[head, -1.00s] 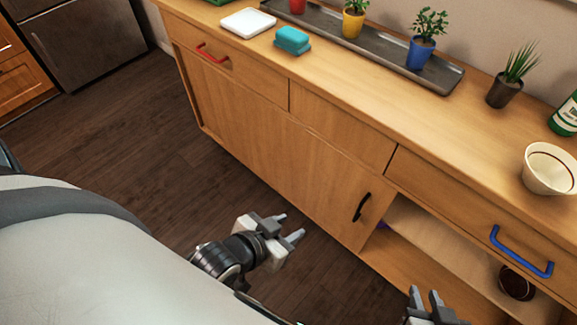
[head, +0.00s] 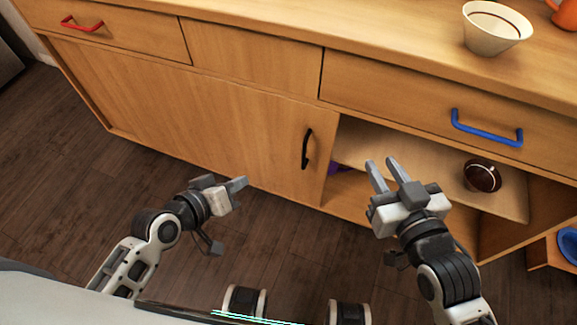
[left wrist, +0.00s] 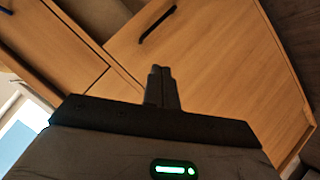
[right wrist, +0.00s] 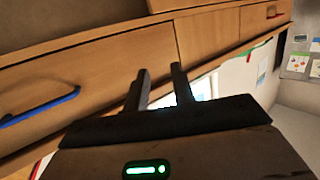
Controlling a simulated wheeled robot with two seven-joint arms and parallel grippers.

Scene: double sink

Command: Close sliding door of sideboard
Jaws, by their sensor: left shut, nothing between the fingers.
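The wooden sideboard (head: 285,60) has a sliding door (head: 200,118) with a black upright handle (head: 307,148) near its right edge. The handle also shows in the left wrist view (left wrist: 158,23). The door covers the left and middle of the front; the compartment to its right (head: 400,150) is open. My left gripper (head: 240,184) is shut and empty, left of and below the handle, apart from the door. My right gripper (head: 380,168) is open and empty, in front of the open compartment, right of the handle.
A dark brown bowl (head: 482,176) and a partly hidden purple thing (head: 338,168) are in the open compartment. Drawers above have a blue handle (head: 487,128) and a red handle (head: 82,25). A white bowl (head: 495,28) stands on top. Dark floor (head: 60,170) is clear at left.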

